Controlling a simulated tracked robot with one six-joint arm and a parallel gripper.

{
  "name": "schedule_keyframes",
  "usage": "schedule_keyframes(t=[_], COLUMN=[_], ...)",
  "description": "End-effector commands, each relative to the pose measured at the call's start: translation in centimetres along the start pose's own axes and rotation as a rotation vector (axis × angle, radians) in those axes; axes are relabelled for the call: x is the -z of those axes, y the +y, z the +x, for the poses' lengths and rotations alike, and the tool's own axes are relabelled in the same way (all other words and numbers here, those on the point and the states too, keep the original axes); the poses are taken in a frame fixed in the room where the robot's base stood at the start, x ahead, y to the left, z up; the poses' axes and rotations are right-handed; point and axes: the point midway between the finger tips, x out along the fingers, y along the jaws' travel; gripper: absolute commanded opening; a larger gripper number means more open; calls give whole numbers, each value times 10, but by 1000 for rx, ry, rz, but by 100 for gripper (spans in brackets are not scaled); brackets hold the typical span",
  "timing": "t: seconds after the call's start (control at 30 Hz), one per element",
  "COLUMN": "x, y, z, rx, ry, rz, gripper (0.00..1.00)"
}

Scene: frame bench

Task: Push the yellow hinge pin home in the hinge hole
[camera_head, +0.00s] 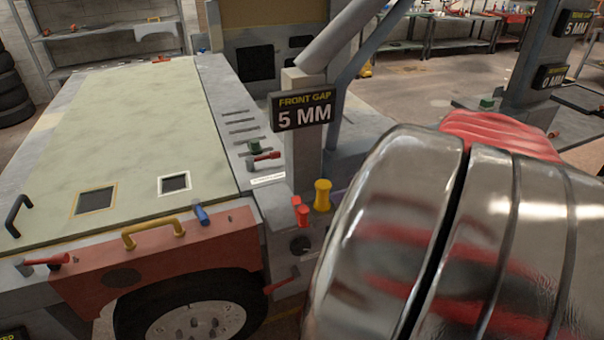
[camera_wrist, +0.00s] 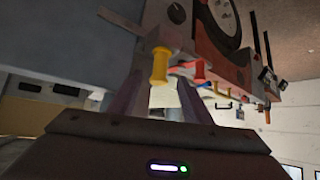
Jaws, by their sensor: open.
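The yellow hinge pin (camera_head: 322,195) stands upright, flanged at its upper end, on the grey frame by the post in the head view. Its lower end meets the frame there; how deep it sits in the hinge hole I cannot tell, and the hole is hidden. In the wrist view, which looks upside down, the yellow pin (camera_wrist: 160,65) shows between and just beyond the finger ends. My gripper (camera_wrist: 160,84) is open, its two fingers apart on either side of the pin's line. Whether a finger touches the pin is unclear.
A grey post (camera_head: 303,145) with a "FRONT GAP 5 MM" sign (camera_head: 302,108) rises close behind the pin. The pale green panel (camera_head: 130,135) and a yellow handle (camera_head: 152,232) lie farther left, above the wheel (camera_head: 195,318).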

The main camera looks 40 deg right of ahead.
Motion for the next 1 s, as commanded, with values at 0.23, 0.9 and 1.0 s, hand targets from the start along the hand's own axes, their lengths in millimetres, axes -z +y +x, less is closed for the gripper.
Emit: schedule_keyframes(t=[0.23,0.9,1.0], x=[0,0,0], y=[1,0,0], z=[-33,-42,-42], rx=[-3,1,1], ry=[0,-1,-1], rz=[1,0,0], gripper=[45,45,45])
